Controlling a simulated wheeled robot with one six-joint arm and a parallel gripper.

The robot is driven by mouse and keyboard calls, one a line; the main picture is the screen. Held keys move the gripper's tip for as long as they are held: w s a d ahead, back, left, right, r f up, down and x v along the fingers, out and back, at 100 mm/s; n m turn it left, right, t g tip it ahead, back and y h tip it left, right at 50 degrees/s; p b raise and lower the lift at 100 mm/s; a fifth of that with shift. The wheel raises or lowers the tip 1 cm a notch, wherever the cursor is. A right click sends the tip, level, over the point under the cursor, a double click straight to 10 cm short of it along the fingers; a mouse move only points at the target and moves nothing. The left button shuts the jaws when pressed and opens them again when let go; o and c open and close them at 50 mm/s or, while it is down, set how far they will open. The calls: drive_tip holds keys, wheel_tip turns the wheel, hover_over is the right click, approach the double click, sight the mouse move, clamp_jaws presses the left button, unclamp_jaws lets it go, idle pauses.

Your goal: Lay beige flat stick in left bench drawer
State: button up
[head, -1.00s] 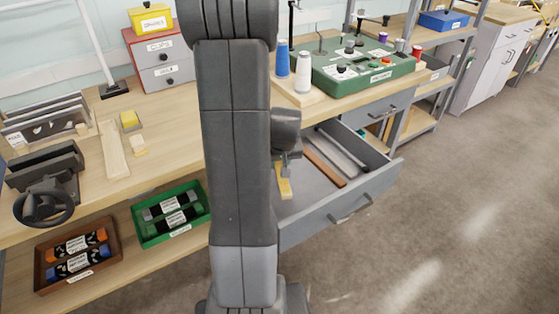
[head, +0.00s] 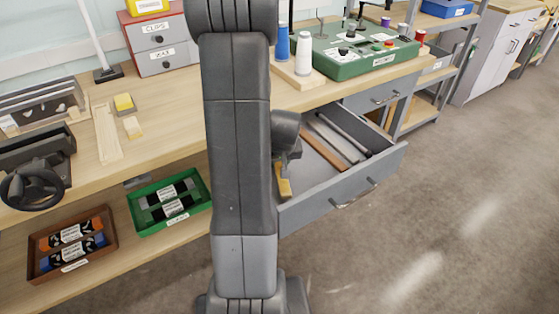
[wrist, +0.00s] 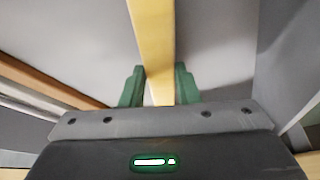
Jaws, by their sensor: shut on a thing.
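The beige flat stick (wrist: 152,35) looks yellowish and runs up the middle of the wrist view. My gripper (wrist: 159,90), with green fingers on either side, is shut on it. The grey floor of the open left bench drawer (wrist: 218,45) shows below the stick; I cannot tell whether they touch. In the head view one end of the stick (head: 284,186) shows beside my arm, over the near left part of the drawer (head: 325,198). My arm hides the fingers and the rest of the stick there.
A brown stick (head: 325,150) and grey bars lie in the drawer's right part. A green control box (head: 365,50) and thread spools stand on the bench above. A green tray (head: 150,222) and a brown tray (head: 40,262) sit on the lower shelf. The floor at right is clear.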

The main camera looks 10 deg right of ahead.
drive_tip(key=shift+f+b, duration=0.6)
drive_tip(key=shift+b, duration=0.05)
drive_tip(key=o, duration=1.2)
drive_tip(key=shift+c, duration=0.2)
drive_tip(key=shift+r, duration=0.15)
drive_tip(key=p+v, duration=0.2)
drive_tip(key=v, duration=1.1)
drive_tip(key=shift+s+r, duration=0.2)
drive_tip(key=shift+r, duration=0.05)
